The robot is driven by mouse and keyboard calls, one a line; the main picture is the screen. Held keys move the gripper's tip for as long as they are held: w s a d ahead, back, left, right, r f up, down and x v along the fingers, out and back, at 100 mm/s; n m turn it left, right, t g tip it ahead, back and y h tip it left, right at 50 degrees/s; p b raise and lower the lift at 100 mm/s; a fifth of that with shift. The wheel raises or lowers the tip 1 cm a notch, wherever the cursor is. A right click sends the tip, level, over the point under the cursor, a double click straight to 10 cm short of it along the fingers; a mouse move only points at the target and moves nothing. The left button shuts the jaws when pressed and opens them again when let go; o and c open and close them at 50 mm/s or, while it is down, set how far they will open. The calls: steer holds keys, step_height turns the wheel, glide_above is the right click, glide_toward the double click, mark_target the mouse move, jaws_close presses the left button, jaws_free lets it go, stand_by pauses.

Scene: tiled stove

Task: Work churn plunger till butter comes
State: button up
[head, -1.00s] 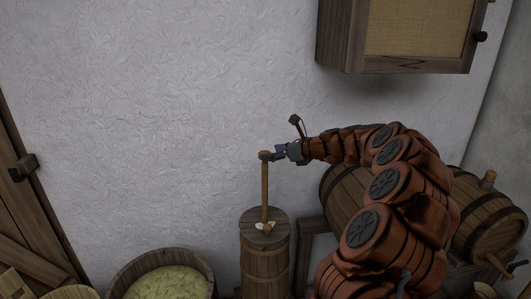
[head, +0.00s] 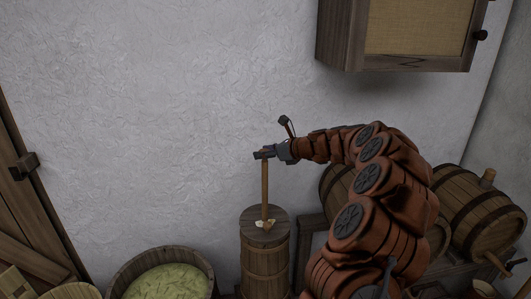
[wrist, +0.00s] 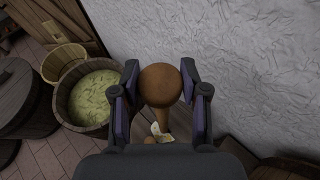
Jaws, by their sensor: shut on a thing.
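The churn (head: 264,262) is a narrow wooden staved tub with a flat lid, standing against the white wall in the head view. The plunger (head: 265,187) is a light wooden rod rising upright from the middle of the lid. My gripper (head: 264,154) is shut on the plunger's top end, well above the lid. In the wrist view the round brown knob of the plunger (wrist: 160,85) sits between my two fingers. Pale yellowish bits (head: 264,223) lie on the lid around the foot of the rod. The inside of the churn is hidden.
A wide wooden tub (head: 163,278) of greenish shreds stands left of the churn. Barrels (head: 485,216) lie on a rack at the right, behind my arm. A wall cabinet (head: 398,66) hangs above my arm. The wall left of the plunger is clear.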

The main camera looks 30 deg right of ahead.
jaws_close()
steer(key=shift+r, duration=0.15)
step_height(320, 180, up, 13)
steer(key=p, duration=1.1)
steer(key=o, duration=0.7)
jaws_free()
